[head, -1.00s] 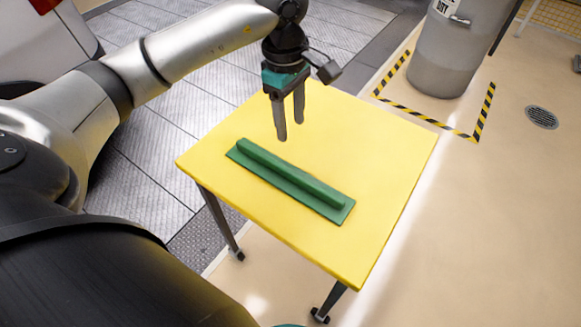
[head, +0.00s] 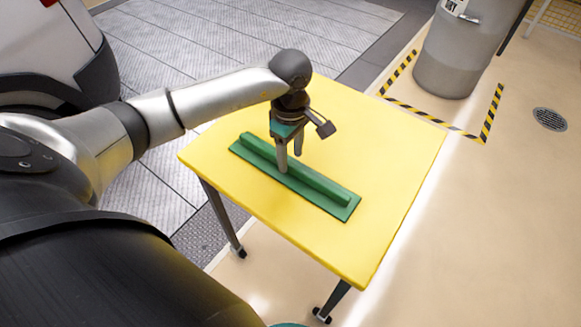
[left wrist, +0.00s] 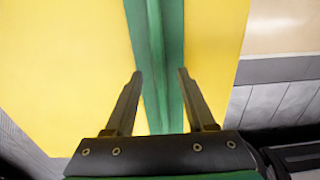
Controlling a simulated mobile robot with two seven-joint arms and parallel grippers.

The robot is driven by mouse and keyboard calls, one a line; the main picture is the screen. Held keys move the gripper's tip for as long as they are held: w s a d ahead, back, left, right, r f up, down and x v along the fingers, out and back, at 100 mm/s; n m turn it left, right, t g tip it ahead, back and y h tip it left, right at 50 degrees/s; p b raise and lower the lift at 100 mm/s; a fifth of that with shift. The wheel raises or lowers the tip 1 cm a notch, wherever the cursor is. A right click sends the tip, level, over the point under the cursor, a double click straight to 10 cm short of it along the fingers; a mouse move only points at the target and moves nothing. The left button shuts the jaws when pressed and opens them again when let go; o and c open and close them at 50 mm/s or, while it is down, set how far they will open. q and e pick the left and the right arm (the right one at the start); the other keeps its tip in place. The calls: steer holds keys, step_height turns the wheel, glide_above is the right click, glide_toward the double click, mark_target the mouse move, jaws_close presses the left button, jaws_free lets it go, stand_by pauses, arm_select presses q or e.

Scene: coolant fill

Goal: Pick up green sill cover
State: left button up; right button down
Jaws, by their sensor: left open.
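The green sill cover (head: 318,187) lies on the yellow table (head: 390,160). It is a long flat strip with a raised rib along its length, set diagonally in the head view. My left gripper (head: 291,164) is open and points down at the middle of the cover, with one finger on each side of the rib. In the left wrist view the cover (left wrist: 160,65) runs between the two open fingers (left wrist: 160,75). I cannot tell whether the fingertips touch it. My right gripper is not in view.
A grey bin (head: 455,55) stands on the floor behind the table, inside black and yellow floor tape (head: 435,117). A white vehicle (head: 45,55) is at the upper left. The table around the cover is clear.

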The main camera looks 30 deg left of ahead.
arm_select(q)
step_height(320, 180, down, 2)
jaws_close()
stand_by(0.6)
